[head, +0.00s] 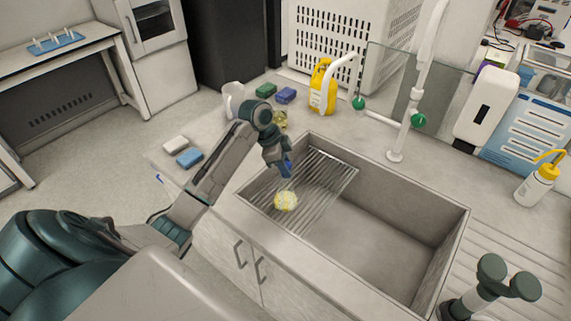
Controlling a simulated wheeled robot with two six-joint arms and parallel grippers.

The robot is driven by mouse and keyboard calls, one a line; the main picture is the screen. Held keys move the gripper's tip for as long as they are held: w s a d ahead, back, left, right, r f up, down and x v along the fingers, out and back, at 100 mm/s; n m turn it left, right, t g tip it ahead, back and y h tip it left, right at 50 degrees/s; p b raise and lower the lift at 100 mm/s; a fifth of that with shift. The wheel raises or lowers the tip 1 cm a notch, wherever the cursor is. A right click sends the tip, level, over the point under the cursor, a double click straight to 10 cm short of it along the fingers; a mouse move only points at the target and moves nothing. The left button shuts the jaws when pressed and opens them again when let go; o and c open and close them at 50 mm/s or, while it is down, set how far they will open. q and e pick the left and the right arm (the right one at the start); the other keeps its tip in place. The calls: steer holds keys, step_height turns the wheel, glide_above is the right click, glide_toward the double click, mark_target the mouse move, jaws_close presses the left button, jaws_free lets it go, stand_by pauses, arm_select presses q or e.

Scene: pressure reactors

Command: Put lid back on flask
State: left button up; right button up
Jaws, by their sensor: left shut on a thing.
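My left gripper (285,174) points down over the left end of the sink and is shut on the flask (286,201). The flask is small and round, with yellow contents and a clear neck rising to the fingertips. It shows over the wire rack; I cannot tell whether its base touches the rack. The gripper hides the top of the neck. I cannot make out a lid.
The sink (400,255) has a wire rack (328,172) on its left side. Behind are a yellow bottle (322,92), sponges (286,95), a yellowish object (281,118) and a tap (396,155). More sponges (189,157) lie left of my arm. A wash bottle (534,187) stands right.

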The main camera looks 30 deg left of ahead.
arm_select(q)
steer(key=shift+p, duration=0.35)
stand_by(0.3)
stand_by(0.4)
steer(key=o, duration=1)
steer(key=shift+o, duration=0.6)
steer(key=o, duration=0.4)
steer(key=shift+r+p, duration=3.55)
steer(key=shift+p, duration=0.05)
